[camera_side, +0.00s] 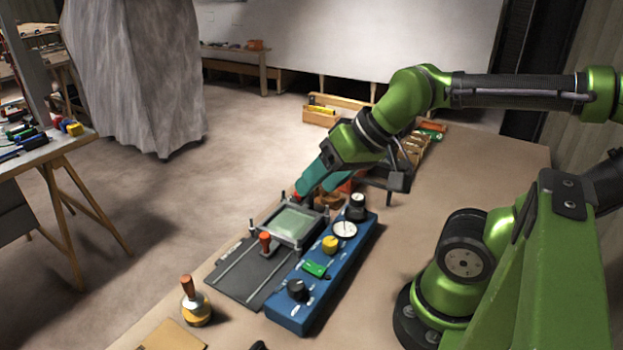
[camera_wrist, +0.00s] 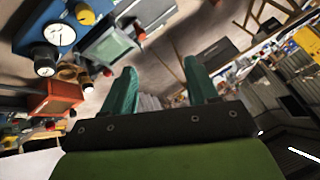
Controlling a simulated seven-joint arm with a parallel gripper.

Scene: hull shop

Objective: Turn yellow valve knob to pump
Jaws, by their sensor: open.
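The yellow valve knob (camera_side: 330,244) sits on the top of a long blue control box (camera_side: 318,280), between a white round gauge (camera_side: 344,229) and a green switch (camera_side: 315,269). In the wrist view the yellow knob (camera_wrist: 85,17) shows at the upper left, with the gauge (camera_wrist: 59,32) close by. My gripper (camera_side: 305,189) has teal fingers and hangs above and behind the box, beyond the knob and apart from it. In the wrist view its two fingers (camera_wrist: 160,85) are spread with nothing between them. The lettering around the knob is too small to read.
A clamped frame with a pale green panel (camera_side: 295,222) stands beside the box on a dark grey plate (camera_side: 240,279). Black knobs (camera_side: 298,289) rise from the box. An orange-topped yellow-based tool (camera_side: 195,302) stands at the front left. The bench right of the box is clear.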

